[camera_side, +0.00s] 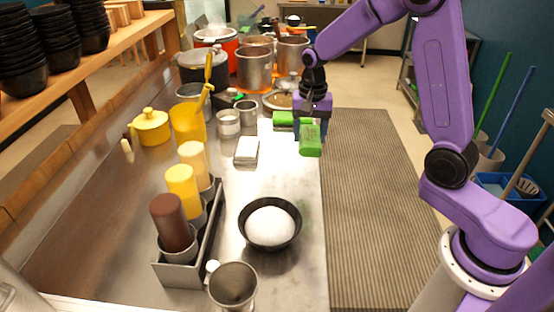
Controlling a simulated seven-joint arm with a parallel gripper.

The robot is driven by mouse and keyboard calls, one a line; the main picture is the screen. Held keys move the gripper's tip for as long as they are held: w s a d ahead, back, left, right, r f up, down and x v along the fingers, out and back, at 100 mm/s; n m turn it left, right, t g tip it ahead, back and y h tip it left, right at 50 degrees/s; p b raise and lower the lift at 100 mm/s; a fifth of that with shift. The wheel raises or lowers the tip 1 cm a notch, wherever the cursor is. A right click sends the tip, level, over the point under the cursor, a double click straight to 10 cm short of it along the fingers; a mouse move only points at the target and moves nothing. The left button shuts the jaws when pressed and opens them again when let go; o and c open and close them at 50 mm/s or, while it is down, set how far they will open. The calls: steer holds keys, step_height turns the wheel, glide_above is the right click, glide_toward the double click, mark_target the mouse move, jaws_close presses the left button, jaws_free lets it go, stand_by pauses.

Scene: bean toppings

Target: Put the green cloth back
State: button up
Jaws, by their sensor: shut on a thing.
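My gripper (312,118) points down near the counter's right edge, toward the back. It is shut on a green cloth (310,143), which hangs below and in front of the fingers. A second green item (284,118) lies just left of my gripper, on or just above the counter; its full shape is partly hidden. The fingertips are mostly hidden behind the green cloth.
A black bowl (244,237) with a white mound stands in front, beside a rack (211,232) of bottles. A metal cup (233,287) is nearest. Pots (255,68) crowd the back. The counter between the bowl and white cloth is clear; a striped floor mat (385,210) lies right.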

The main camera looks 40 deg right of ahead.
steer(key=shift+s+d, duration=0.1)
steer(key=shift+d, duration=0.15)
steer(key=shift+w+f, duration=0.15)
steer(key=shift+w, duration=0.2)
steer(key=w+f, duration=0.3)
steer(key=w, duration=0.1)
steer(key=w+f, duration=0.3)
steer(key=w, duration=0.1)
steer(key=w+f, duration=0.3)
steer(key=w, duration=0.1)
steer(key=shift+w+d, duration=0.2)
steer(key=shift+w+f, duration=0.3)
steer(key=shift+f, duration=1.5)
steer(key=shift+f, duration=0.1)
steer(key=o, duration=1)
